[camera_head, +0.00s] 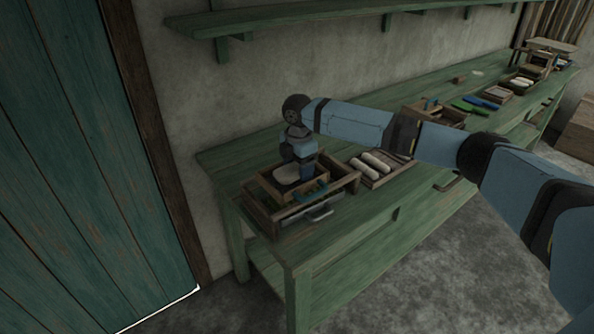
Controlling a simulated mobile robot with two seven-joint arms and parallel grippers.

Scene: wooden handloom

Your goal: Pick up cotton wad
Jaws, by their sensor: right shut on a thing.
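My right gripper (305,177) points down into a small wooden box (268,188) at the near left end of the green bench. A white, rounded wad, which looks like the cotton wad (286,174), shows at the left side of the fingers, inside the box. The gripper is shut on it, though the fingertips are small and partly hidden. My left gripper is out of view.
The small box sits in a larger wooden tray (346,188) with green and grey items. To its right, a tray (401,171) holds white rolls. More trays and tools line the green bench (350,222). A green shelf (290,13) hangs above.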

